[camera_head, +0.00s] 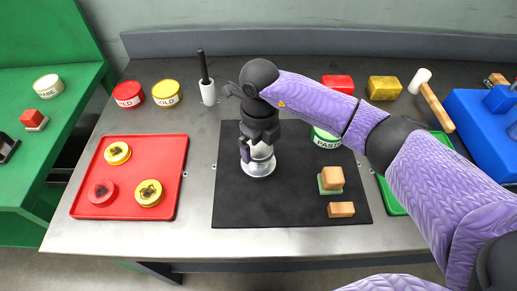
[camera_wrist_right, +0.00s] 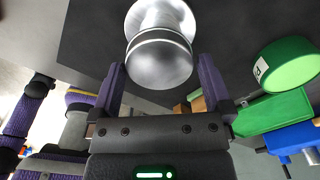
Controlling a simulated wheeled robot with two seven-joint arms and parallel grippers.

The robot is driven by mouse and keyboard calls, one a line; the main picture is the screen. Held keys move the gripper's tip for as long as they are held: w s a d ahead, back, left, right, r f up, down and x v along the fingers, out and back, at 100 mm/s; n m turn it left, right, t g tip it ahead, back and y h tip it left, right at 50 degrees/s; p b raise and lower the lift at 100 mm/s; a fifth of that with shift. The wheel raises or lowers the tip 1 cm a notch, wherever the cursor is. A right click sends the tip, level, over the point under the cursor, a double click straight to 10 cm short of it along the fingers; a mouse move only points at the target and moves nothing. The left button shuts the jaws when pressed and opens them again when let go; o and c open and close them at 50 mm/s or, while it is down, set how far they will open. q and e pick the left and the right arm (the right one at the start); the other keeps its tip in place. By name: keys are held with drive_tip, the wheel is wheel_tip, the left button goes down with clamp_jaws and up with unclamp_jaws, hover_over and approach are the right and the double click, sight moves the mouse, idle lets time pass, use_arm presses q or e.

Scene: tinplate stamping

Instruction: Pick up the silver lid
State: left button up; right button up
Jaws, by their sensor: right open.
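The silver piece, which I take for the silver lid (camera_head: 258,170), stands on the black mat (camera_head: 230,205), with a wide round base and a narrower upper part. In the right wrist view it is a shiny spool shape (camera_wrist_right: 160,55) with a rounded near end. My right gripper (camera_head: 252,150) is over it from above and hides part of its top. In the wrist view its open fingers (camera_wrist_right: 160,72) lie one on each side of the near end, with gaps visible. Whether they touch it I cannot tell. My left gripper is not in view.
A green PASS tin (camera_head: 327,141) and wooden blocks (camera_head: 341,210) are right of the lid on the mat. A red tray (camera_head: 128,208) with several round tins is at left. A white-and-black stamp (camera_head: 207,92) stands behind. The mat's front left is clear.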

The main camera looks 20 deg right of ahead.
drive_tip(key=shift+f, duration=0.25)
drive_tip(key=shift+c, duration=0.3)
drive_tip(key=shift+r, duration=0.15)
drive_tip(key=c, duration=0.8)
